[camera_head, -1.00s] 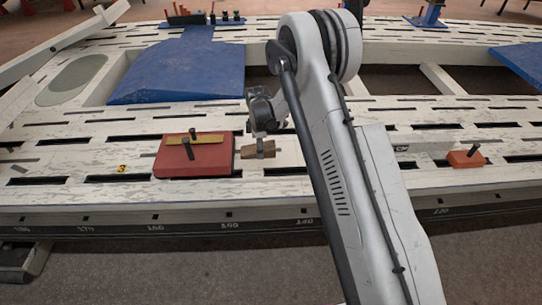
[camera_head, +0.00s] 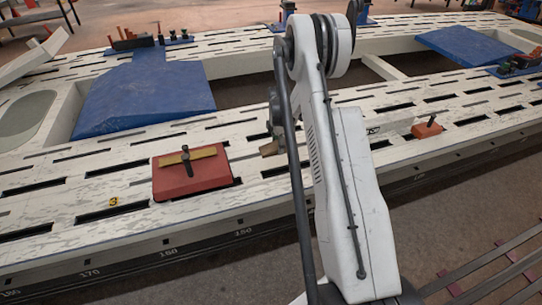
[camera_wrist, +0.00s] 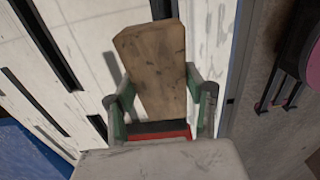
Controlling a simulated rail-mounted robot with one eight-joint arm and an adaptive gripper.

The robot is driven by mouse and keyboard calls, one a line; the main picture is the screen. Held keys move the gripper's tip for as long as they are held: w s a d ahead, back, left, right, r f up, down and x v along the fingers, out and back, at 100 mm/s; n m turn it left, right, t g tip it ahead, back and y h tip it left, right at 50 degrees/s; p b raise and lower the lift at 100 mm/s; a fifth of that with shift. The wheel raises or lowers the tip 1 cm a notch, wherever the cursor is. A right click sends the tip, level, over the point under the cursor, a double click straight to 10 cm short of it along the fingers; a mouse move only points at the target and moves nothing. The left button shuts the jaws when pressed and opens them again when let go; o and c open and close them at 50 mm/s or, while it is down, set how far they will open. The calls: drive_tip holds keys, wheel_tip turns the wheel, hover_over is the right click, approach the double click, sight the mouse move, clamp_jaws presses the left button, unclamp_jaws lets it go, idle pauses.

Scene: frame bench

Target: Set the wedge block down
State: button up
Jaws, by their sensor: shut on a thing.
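The wedge block, a worn brown wooden piece (camera_wrist: 155,72), is between the fingers of my gripper (camera_wrist: 155,100) in the wrist view. My gripper is shut on it, with the block reaching out past the fingertips. In the head view only a small part of the block (camera_head: 268,149) shows, to the right of the red clamp block, and my own arm hides most of the gripper. The block is over the slotted white bench rail (camera_head: 130,180). A shadow lies on the white surface beside it; I cannot tell whether it touches.
A red block with a yellow bar and dark handle (camera_head: 185,176) sits on the rail left of my gripper. A smaller red piece (camera_head: 427,130) stands to the right. A blue ramp-like panel (camera_head: 145,95) lies behind. Long dark slots cut the rail.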

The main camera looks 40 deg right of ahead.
drive_tip(key=w+d+f+b, duration=0.1)
drive_tip(key=w+d+f, duration=0.1)
drive_tip(key=d, duration=0.1)
drive_tip(key=w+d+f+b, duration=0.1)
drive_tip(key=w+d+f, duration=0.1)
drive_tip(key=d, duration=0.1)
drive_tip(key=w+d+f+b, duration=0.1)
drive_tip(key=d+f, duration=0.2)
drive_tip(key=d, duration=0.1)
drive_tip(key=shift+w+d, duration=0.1)
drive_tip(key=shift+w, duration=0.3)
drive_tip(key=shift+f+b, duration=0.9)
drive_tip(key=shift+f, duration=1.1)
drive_tip(key=shift+f, duration=0.15)
drive_tip(key=o, duration=1.3)
